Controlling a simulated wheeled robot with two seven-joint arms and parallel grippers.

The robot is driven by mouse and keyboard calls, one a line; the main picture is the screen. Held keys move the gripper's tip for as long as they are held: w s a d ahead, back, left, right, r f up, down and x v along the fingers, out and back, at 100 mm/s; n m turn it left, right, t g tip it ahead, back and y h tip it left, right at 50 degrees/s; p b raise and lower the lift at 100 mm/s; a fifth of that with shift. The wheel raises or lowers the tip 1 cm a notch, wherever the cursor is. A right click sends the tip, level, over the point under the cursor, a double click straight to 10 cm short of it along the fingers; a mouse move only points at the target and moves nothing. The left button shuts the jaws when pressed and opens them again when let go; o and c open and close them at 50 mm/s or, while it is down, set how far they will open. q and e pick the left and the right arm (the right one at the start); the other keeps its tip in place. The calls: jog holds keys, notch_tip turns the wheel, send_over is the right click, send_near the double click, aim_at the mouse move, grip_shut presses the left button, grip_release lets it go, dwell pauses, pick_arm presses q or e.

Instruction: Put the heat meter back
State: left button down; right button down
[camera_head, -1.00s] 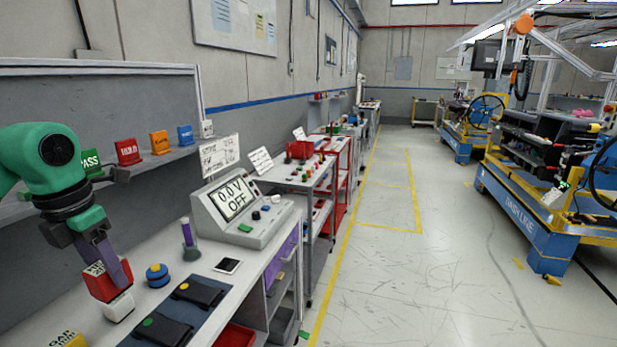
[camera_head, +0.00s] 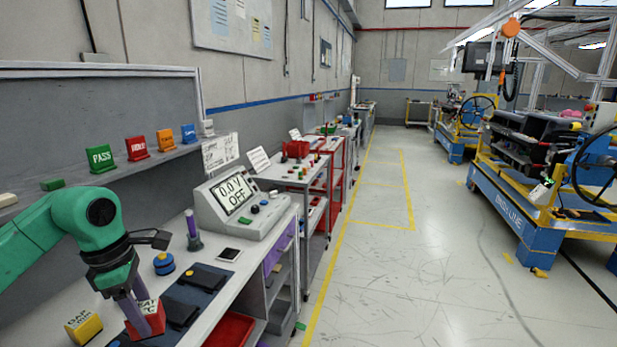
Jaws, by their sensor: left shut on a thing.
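My left gripper (camera_head: 138,308) is at the lower left, pointing down, with its purple-grey fingers shut on a red block. I take this red block with a white lettered label (camera_head: 150,320) to be the heat meter. The fingers cover part of it, and its lettering is only partly readable. It is at the left edge of the dark mat on the workbench. I cannot tell whether its underside touches the surface. My right gripper is not in view.
A yellow block (camera_head: 84,328) lies left of the held block. Coloured signs line the shelf.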

pick_arm(q)
jog(key=s+d+f+m+g, duration=0.1)
jog(key=s+d+f+m, duration=0.3)
jog(key=f+m, duration=0.5)
jog(key=s+d+f+m+g+y, duration=0.1)
jog(key=s+d+f+m, duration=0.3)
jog(key=d+f+m, duration=0.4)
jog(key=f+m, duration=0.1)
jog(key=m, duration=0.4)
jog(key=shift+s+d+f+m, duration=0.15)
jog(key=shift+d+f+m, duration=0.15)
